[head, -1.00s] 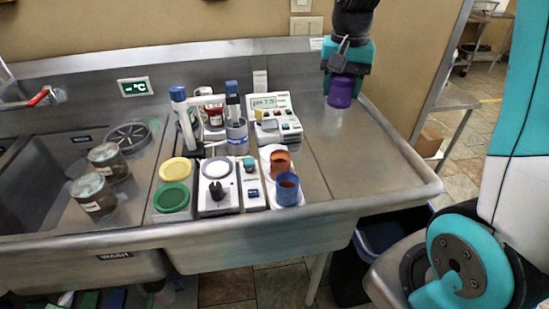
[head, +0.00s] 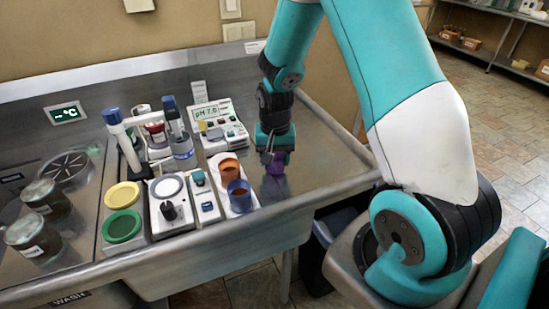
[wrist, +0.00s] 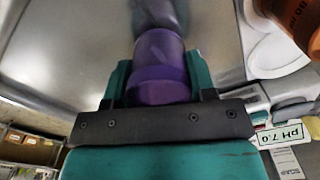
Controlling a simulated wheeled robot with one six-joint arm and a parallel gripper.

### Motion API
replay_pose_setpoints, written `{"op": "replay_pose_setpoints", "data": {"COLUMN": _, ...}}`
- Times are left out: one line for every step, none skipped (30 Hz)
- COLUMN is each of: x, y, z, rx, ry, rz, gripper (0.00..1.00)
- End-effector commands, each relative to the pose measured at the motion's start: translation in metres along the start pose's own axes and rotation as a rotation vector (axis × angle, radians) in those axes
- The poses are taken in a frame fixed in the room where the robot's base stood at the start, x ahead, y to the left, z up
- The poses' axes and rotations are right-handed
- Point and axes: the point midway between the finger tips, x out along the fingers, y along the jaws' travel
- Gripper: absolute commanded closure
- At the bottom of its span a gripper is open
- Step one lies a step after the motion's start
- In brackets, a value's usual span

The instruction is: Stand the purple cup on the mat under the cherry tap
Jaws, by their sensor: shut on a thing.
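The purple cup (head: 278,163) is between the fingers of my gripper (head: 273,157), low over the bare steel drainboard, right of the orange cup. In the wrist view the purple cup (wrist: 158,58) fills the space between the teal fingers of my gripper (wrist: 157,82), which are shut on it. I cannot tell whether its base touches the steel. A red-filled vessel (head: 155,129) stands at the back among blue-capped parts. I cannot make out which part is the cherry tap or its mat.
An orange cup (head: 229,169) and a blue cup (head: 239,196) stand on a white holder left of my gripper. A pH meter (head: 222,128), a stirrer (head: 170,203), yellow (head: 122,195) and green (head: 122,226) discs stand further left. The drainboard (head: 325,160) to the right is clear.

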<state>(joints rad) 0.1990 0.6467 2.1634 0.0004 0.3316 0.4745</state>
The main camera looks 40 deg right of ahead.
Motion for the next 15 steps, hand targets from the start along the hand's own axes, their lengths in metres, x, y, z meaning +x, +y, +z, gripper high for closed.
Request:
{"op": "replay_pose_setpoints", "data": {"x": 0.0043, "y": 0.0000, "z": 0.0005, "rx": 0.000, "ry": -0.002, "rz": 0.001, "gripper": 0.72}}
{"op": "replay_pose_setpoints", "data": {"x": 0.0058, "y": 0.0000, "z": 0.0003, "rx": 0.000, "ry": -0.001, "rz": 0.000, "gripper": 0.72}}
{"op": "replay_pose_setpoints", "data": {"x": 0.0066, "y": -0.0002, "z": 0.0000, "rx": 0.000, "ry": 0.001, "rz": 0.000, "gripper": 0.72}}
{"op": "replay_pose_setpoints", "data": {"x": 0.0067, "y": -0.0003, "z": -0.0001, "rx": 0.000, "ry": 0.001, "rz": -0.001, "gripper": 0.72}}
{"op": "replay_pose_setpoints", "data": {"x": 0.0066, "y": -0.0003, "z": -0.0002, "rx": 0.000, "ry": 0.002, "rz": -0.001, "gripper": 0.72}}
{"op": "replay_pose_setpoints", "data": {"x": 0.0065, "y": -0.0003, "z": -0.0002, "rx": 0.000, "ry": 0.002, "rz": -0.001, "gripper": 0.72}}
{"op": "replay_pose_setpoints", "data": {"x": 0.0065, "y": -0.0003, "z": -0.0002, "rx": 0.000, "ry": 0.002, "rz": -0.001, "gripper": 0.72}}
{"op": "replay_pose_setpoints", "data": {"x": 0.0064, "y": -0.0003, "z": -0.0002, "rx": 0.000, "ry": 0.002, "rz": -0.001, "gripper": 0.72}}
{"op": "replay_pose_setpoints", "data": {"x": 0.0066, "y": -0.0003, "z": -0.0001, "rx": 0.000, "ry": 0.001, "rz": -0.001, "gripper": 0.72}}
{"op": "replay_pose_setpoints", "data": {"x": 0.0072, "y": -0.0003, "z": -0.0001, "rx": 0.000, "ry": 0.001, "rz": -0.001, "gripper": 0.72}}
{"op": "replay_pose_setpoints", "data": {"x": 0.0082, "y": -0.0003, "z": -0.0001, "rx": 0.000, "ry": 0.001, "rz": -0.001, "gripper": 0.72}}
{"op": "replay_pose_setpoints", "data": {"x": 0.0097, "y": -0.0003, "z": -0.0001, "rx": 0.000, "ry": 0.001, "rz": 0.000, "gripper": 0.72}}
{"op": "replay_pose_setpoints", "data": {"x": 0.0108, "y": -0.0003, "z": -0.0001, "rx": 0.000, "ry": 0.001, "rz": 0.000, "gripper": 0.72}}
{"op": "replay_pose_setpoints", "data": {"x": 0.0099, "y": -0.0003, "z": -0.0002, "rx": 0.000, "ry": 0.001, "rz": -0.001, "gripper": 0.45}}
{"op": "replay_pose_setpoints", "data": {"x": 0.0094, "y": -0.0003, "z": -0.0002, "rx": 0.000, "ry": 0.001, "rz": -0.001, "gripper": 0.36}}
